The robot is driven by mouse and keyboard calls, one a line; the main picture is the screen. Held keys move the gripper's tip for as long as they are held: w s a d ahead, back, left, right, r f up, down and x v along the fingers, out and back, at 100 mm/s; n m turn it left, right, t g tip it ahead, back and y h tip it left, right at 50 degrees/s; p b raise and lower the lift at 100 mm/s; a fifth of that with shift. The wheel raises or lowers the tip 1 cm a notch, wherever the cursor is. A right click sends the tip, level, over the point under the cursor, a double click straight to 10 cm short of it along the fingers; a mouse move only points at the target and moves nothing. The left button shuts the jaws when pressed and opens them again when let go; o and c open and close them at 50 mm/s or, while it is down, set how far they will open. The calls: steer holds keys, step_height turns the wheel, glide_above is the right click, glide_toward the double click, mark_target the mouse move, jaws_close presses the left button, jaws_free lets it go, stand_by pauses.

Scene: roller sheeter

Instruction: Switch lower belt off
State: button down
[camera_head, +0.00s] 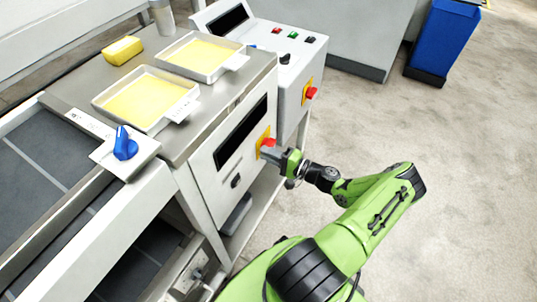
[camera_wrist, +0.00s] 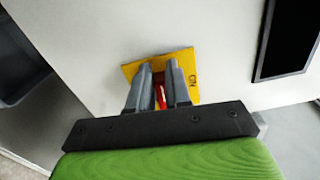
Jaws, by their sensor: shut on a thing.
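A red rotary switch (camera_head: 268,143) sits on a yellow plate (camera_head: 262,139) on the front panel of the near machine cabinet. The yellow plate also shows in the wrist view (camera_wrist: 193,62), with letters that look like "ON", seen upside down, near its right edge. My gripper (camera_head: 271,152) is at this switch, its fingers pointing into the panel. In the wrist view my gripper (camera_wrist: 160,80) is shut on the red switch handle (camera_wrist: 160,97), one finger on each side. The fingers hide most of the handle, so its exact angle is hard to tell.
A dark display (camera_head: 241,133) is left of the switch. Another red switch (camera_head: 311,93) on yellow is on the cabinet behind. A blue knob (camera_head: 124,145), two trays with yellow sheets (camera_head: 146,99) and a yellow block (camera_head: 122,50) are on top. Floor at right is clear, up to a blue bin (camera_head: 444,40).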

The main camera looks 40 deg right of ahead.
steer(key=shift+d+f+n, duration=0.15)
steer(key=shift+d+n, duration=0.25)
steer(key=shift+d, duration=0.05)
stand_by(0.3)
steer(key=c, duration=1.1)
jaws_free()
steer(key=shift+c, duration=0.2)
steer(key=shift+o, duration=0.4)
steer(key=shift+w+d, duration=0.1)
steer(key=shift+d, duration=0.1)
steer(key=shift+a, duration=0.15)
steer(key=p+v, duration=0.1)
steer(key=v, duration=1.5)
steer(key=shift+a, duration=0.15)
